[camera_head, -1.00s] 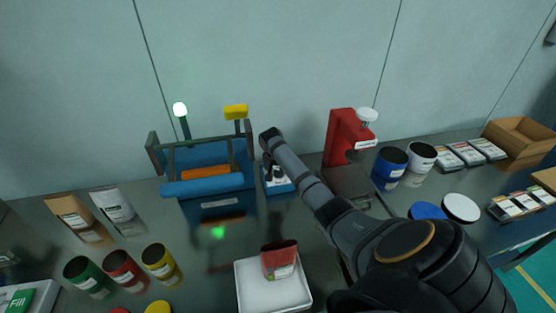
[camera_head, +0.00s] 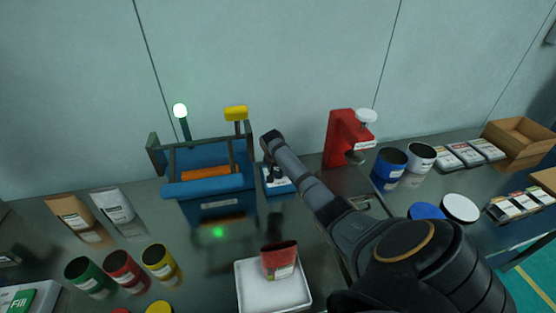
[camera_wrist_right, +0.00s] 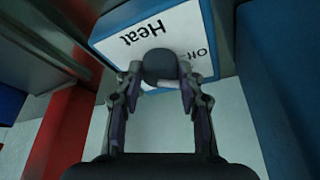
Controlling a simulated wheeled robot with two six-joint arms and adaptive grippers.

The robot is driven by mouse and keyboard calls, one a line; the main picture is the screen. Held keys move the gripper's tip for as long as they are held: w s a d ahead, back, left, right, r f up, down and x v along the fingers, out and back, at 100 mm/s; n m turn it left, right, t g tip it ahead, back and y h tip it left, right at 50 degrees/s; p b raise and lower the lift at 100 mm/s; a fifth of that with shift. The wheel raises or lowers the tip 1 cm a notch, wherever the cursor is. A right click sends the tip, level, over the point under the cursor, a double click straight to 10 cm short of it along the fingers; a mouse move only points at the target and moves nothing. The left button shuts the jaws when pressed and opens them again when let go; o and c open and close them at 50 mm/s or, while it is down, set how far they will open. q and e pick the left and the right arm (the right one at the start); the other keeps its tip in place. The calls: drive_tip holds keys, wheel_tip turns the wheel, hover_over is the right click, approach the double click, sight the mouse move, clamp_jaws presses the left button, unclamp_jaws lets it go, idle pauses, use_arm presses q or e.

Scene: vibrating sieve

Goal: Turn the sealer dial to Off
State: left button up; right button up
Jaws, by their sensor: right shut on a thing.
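The sealer dial (camera_wrist_right: 160,66) is a dark round knob on a white panel marked Heat and Off. The lettering shows upside down in the right wrist view, with Heat at the left and Off at the right. My right gripper (camera_wrist_right: 160,88) is shut on the dial, a finger on each side. In the head view, the blue dial box (camera_head: 284,188) with a white top stands beside the blue machine with an orange bar (camera_head: 205,172). My right gripper (camera_head: 272,173) reaches down onto it. The dial's pointer cannot be made out. My left gripper is not in view.
A red press (camera_head: 342,138) stands right of my arm. A white tray (camera_head: 249,300) with a red pouch (camera_head: 279,258) lies in front. Cans, pouches and a cardboard box (camera_head: 520,140) stand around the bench. A wall is close behind.

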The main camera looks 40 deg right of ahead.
drive_tip(key=n+p, duration=0.2)
drive_tip(key=shift+s+r+t+p, duration=0.1)
drive_tip(key=shift+r+t+p, duration=0.2)
drive_tip(key=shift+t, duration=0.1)
drive_tip(key=shift+d+f+n+t+y+p, duration=0.15)
drive_tip(key=shift+n+y+p, duration=0.25)
drive_tip(key=shift+n, duration=0.4)
drive_tip(key=shift+f+n+t+y+p, duration=0.15)
drive_tip(key=shift+n+y+p, duration=0.2)
drive_tip(key=shift+n, duration=0.45)
drive_tip(key=o, duration=1.2)
drive_tip(key=v, duration=1.2)
